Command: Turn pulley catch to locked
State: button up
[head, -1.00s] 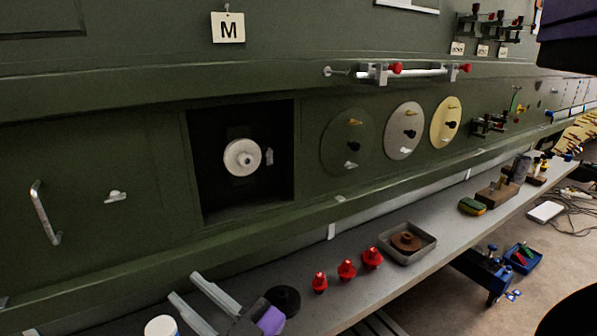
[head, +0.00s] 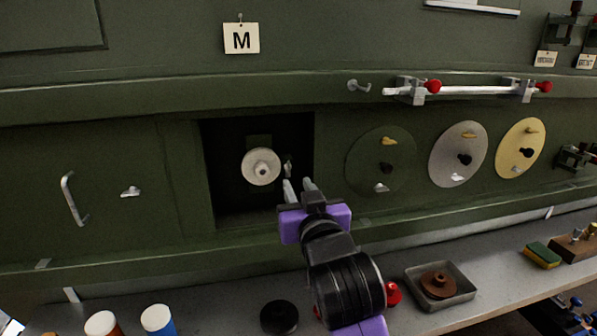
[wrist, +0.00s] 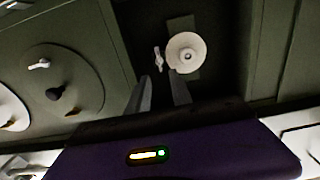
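The pulley is a pale round disc (head: 261,167) with a central hub, inside a dark square recess in the green wall. It also shows in the wrist view (wrist: 186,53). The pulley catch is a small metal lever (head: 288,168) just right of the pulley in the head view; it stands roughly upright. In the wrist view the catch (wrist: 158,60) is left of the pulley, beyond the fingertips. My gripper (head: 298,184) is open and empty at the recess, its fingertips just below the catch in the picture. The wrist view shows a clear gap between the fingers (wrist: 163,85).
Round covers in green (head: 381,165), grey (head: 458,155) and yellow (head: 521,148) are right of the recess. A clamped white rod (head: 465,90) runs above them. A metal handle (head: 72,200) is at left. The shelf below holds a tray (head: 462,292) and jars (head: 158,320).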

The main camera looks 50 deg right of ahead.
aim_at(289, 171)
jog(key=p+x, duration=0.2)
jog(key=x, duration=0.5)
jog(key=shift+w+d, duration=0.25)
jog(key=shift+w, duration=0.05)
grip_shut()
